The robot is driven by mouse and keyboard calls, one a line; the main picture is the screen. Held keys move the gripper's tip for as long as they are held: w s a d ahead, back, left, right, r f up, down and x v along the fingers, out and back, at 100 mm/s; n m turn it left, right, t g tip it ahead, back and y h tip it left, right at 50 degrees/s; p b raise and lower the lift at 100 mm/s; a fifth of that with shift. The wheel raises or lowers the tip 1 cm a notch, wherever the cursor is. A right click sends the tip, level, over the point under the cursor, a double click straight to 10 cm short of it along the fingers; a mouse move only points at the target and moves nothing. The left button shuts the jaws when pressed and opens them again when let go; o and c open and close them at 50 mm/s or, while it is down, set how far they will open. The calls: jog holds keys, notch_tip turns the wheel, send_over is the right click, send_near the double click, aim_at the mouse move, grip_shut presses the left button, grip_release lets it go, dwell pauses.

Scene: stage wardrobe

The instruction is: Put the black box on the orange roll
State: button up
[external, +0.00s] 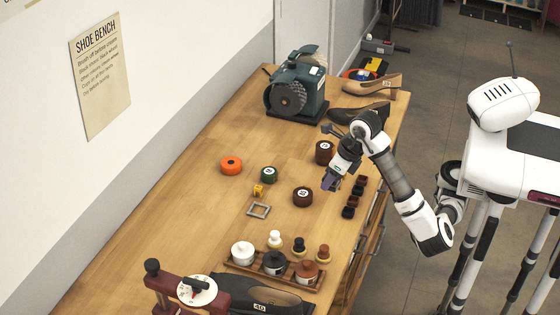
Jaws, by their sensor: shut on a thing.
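The orange roll (231,166) lies flat on the wooden bench, left of the middle, with a dark hole in its centre. My gripper (331,178) is above the bench, to the right of the orange roll and well apart from it. It points down and is shut on a small dark purplish thing (329,184), partly hidden by the fingers. I cannot tell whether this is the black box. A row of small dark blocks (348,212) stands on the bench just right of my gripper; which of them is black is hard to tell.
A green roll (269,174), a brown roll (303,196), another brown roll (324,152), a small yellow piece (258,191) and a grey square frame (258,211) lie around. A tray of jars (240,265) is in front. A grinder (297,88) and shoes (365,86) stand behind.

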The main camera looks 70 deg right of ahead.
jog(key=shift+w+r, duration=0.15)
jog(key=shift+r, duration=0.2)
jog(key=w+d+r+p, duration=0.15)
jog(key=w+p, duration=0.35)
jog(key=w, duration=0.6)
jog(key=r+n+y+p, duration=0.2)
jog(key=n+p, duration=0.4)
jog(key=p, duration=0.9)
send_over(226, 162)
jog(key=s, duration=0.2)
jog(key=shift+w+d+f, duration=0.2)
jog(key=shift+f, duration=0.05)
jog(key=shift+g, duration=0.3)
notch_tip(226, 162, down, 15)
jog(key=b, duration=1.1)
jog(key=shift+f+b, duration=0.1)
jog(key=shift+b, duration=0.2)
jog(key=shift+f, duration=2.35)
